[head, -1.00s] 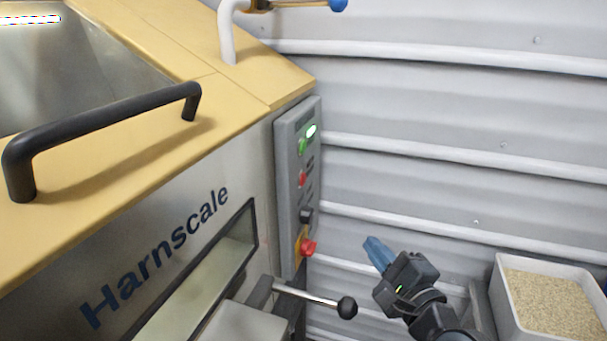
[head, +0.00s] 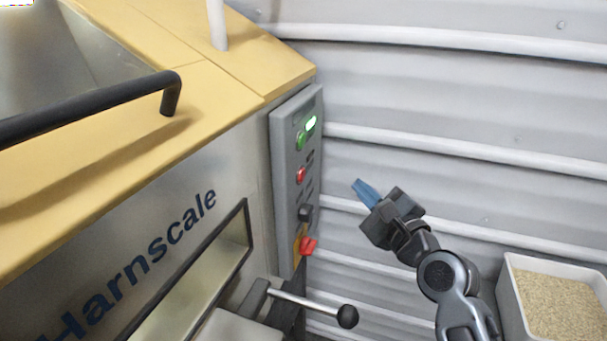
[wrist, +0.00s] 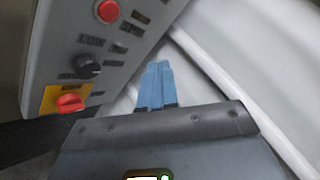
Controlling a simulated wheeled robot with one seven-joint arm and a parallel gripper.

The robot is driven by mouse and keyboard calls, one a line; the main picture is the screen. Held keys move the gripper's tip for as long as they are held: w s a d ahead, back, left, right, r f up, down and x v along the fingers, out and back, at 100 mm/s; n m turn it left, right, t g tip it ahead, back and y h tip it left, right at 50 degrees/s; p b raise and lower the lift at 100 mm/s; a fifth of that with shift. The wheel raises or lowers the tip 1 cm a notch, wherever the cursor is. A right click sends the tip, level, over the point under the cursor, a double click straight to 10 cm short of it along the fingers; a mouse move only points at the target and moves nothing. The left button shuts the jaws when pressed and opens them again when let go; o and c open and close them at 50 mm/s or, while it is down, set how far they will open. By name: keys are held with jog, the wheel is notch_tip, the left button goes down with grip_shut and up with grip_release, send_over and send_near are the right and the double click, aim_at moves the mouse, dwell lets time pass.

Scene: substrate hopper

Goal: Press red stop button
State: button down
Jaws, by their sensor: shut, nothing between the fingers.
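The red stop button (head: 301,175) is a round red button on the grey control panel (head: 285,215), below a green button (head: 301,140). In the wrist view the red button (wrist: 107,11) shows at the top left. My gripper (head: 362,191) has blue fingers, shut and empty, to the right of the panel and slightly lower than the red button. In the wrist view my gripper (wrist: 157,72) points up toward the panel's right edge, apart from the button.
Below the red button are a black knob (head: 305,213) and a red rotary switch on a yellow plate (head: 308,246). A lever with a black ball (head: 347,316) sticks out below. A bin of grain (head: 507,290) stands at right. Corrugated wall (head: 450,100) lies behind.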

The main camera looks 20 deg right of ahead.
aim_at(303, 176)
jog(key=w+a+p, duration=0.4)
jog(key=a, duration=0.2)
jog(key=shift+w+a+p, duration=0.3)
jog(key=shift+w+p, duration=0.05)
jog(key=shift+p, duration=0.05)
jog(key=shift+w+a, duration=0.1)
dwell(1.8)
jog(key=shift+w+a+p, duration=0.15)
jog(key=shift+a+p, duration=0.1)
jog(key=shift+p, duration=0.25)
jog(key=shift+w+a+p, duration=0.25)
jog(key=shift+a+p, duration=0.1)
jog(key=shift+p, duration=0.05)
dwell(0.7)
jog(key=shift+s+d+b, duration=0.5)
jog(key=shift+d+b, duration=0.05)
jog(key=shift+d, duration=0.15)
